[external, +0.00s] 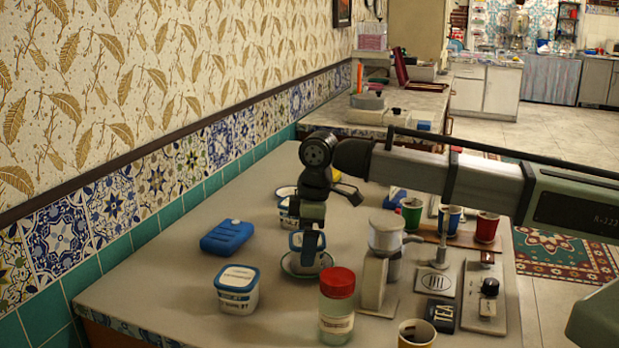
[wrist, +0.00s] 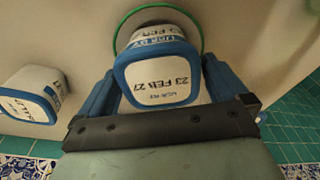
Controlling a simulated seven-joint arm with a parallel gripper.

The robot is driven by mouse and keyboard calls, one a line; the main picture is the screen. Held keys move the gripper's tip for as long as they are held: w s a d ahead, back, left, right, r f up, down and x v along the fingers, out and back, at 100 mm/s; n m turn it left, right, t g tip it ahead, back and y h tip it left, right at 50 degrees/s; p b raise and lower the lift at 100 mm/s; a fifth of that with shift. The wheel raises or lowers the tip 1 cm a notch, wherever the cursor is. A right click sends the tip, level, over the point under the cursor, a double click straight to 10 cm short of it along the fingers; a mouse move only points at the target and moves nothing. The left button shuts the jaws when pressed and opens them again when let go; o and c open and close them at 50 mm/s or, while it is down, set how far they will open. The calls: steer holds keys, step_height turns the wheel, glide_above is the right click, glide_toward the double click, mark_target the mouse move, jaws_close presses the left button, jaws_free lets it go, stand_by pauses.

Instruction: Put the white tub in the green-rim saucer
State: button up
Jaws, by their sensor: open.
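A white tub with a blue rim (wrist: 160,75) stands between the fingers of my gripper (external: 307,242). In the wrist view its label reads "23 FEB 27". The green-rim saucer (wrist: 150,6) shows as a green ring around the tub's far side. In the external view the saucer (external: 288,264) lies under the tub, which appears to sit in it; the contact at the base is hidden. My gripper is open, with one blue finger on each side of the tub. Whether the fingers touch it cannot be told.
A second white tub (external: 238,290) stands at the front left and shows at the left of the wrist view (wrist: 32,95). A blue container (external: 227,237) lies behind it. A red-lidded jar (external: 337,305) and a grey grinder-like appliance (external: 383,262) stand close right of the saucer.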

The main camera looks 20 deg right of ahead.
steer(key=r, duration=0.7)
steer(key=d+r, duration=0.1)
steer(key=r, duration=0.2)
steer(key=shift+s+d+r, duration=0.1)
steer(key=shift+s+r, duration=0.1)
steer(key=shift+r, duration=0.05)
